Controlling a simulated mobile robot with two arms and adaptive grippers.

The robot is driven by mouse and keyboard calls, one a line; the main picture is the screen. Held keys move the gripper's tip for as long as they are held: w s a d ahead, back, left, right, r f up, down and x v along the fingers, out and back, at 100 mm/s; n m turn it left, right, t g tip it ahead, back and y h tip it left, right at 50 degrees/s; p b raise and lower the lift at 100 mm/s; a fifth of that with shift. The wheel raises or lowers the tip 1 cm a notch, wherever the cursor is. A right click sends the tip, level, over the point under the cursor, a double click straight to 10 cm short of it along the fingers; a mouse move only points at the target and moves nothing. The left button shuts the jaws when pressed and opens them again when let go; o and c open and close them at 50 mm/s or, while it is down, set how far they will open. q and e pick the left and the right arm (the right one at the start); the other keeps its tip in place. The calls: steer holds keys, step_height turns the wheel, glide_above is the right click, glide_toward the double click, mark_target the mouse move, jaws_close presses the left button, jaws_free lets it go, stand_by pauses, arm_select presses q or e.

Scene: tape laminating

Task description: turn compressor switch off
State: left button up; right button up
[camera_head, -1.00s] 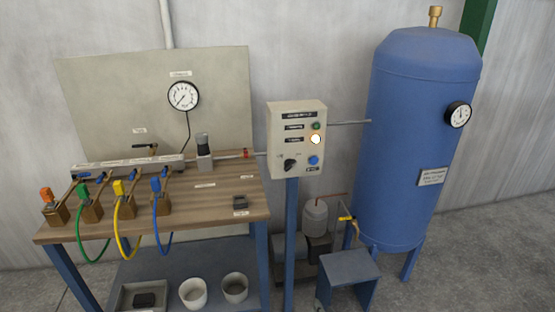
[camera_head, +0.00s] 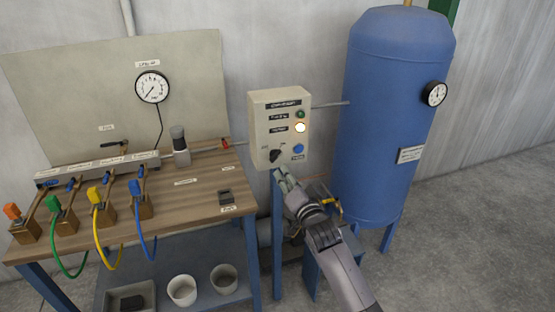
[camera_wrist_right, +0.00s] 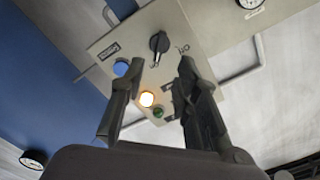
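The compressor control box (camera_head: 263,131) is beige and stands on a blue post. Its black rotary switch (camera_head: 276,156) sits low on the left of the panel, beside a blue button (camera_head: 298,148). A white-orange lamp (camera_head: 300,127) is lit. My right gripper (camera_head: 280,172) is just below and in front of the switch, pointing up at the box. In the right wrist view, the gripper's fingers (camera_wrist_right: 160,75) are spread apart and the switch (camera_wrist_right: 159,42) shows between and beyond the tips, apart from them. My left gripper is not in view.
The wooden workbench (camera_head: 190,189) with several coloured hoses and valves is left of the box. The blue tank (camera_head: 390,110) stands close on the right, with a gauge (camera_head: 435,93). A small blue stand is partly hidden behind my right arm.

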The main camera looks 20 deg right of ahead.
mark_target(276, 158)
steer(key=w, duration=0.8)
steer(key=shift+w+a, duration=0.15)
steer(key=shift+w, duration=0.25)
steer(key=shift+c, duration=0.3)
jaws_close()
